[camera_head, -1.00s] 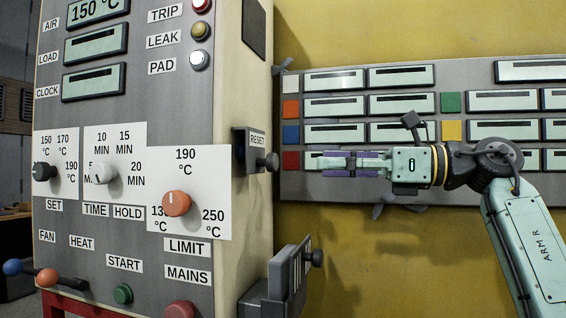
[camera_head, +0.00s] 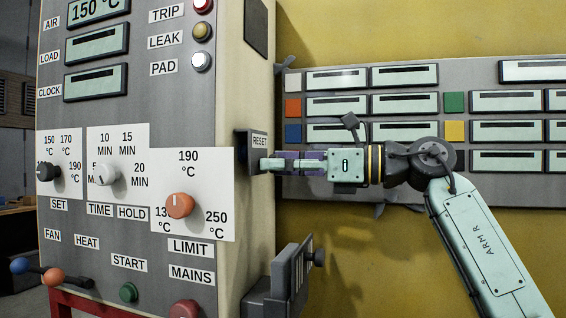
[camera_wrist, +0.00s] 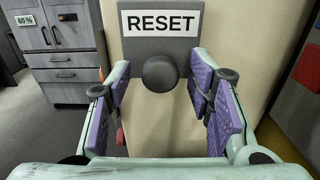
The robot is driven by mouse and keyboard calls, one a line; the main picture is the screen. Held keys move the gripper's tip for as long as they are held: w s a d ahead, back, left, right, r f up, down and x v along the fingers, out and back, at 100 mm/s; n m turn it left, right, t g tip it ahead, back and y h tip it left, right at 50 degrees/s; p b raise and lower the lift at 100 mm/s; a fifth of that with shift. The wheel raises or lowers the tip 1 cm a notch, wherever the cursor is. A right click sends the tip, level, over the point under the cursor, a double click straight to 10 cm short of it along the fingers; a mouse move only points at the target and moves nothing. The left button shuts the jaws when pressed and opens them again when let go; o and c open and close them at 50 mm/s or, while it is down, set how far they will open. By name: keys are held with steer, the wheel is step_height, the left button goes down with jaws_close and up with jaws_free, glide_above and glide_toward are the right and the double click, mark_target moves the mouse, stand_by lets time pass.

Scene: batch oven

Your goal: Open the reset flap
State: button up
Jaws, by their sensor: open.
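The reset flap (camera_head: 251,141) is a dark grey plate on the side of the oven's control cabinet, with a white RESET label. In the wrist view the flap (camera_wrist: 184,49) is at the top middle, and its round dark knob (camera_wrist: 160,73) sticks out below the label. My gripper (camera_head: 275,163) is at the flap's front in the head view and covers the knob there. In the wrist view my gripper (camera_wrist: 162,88) is open, with one purple-padded finger on each side of the knob. Gaps show between the knob and both pads. The flap looks closed against the cabinet.
A second dark fitting with a knob (camera_head: 293,277) juts from the cabinet side below my gripper. The control panel (camera_head: 150,120) with dials and lamps is at the left. A grey board of label slots (camera_head: 420,118) hangs on the yellow wall behind my arm.

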steer(key=shift+c, duration=0.2)
jaws_close()
stand_by(0.4)
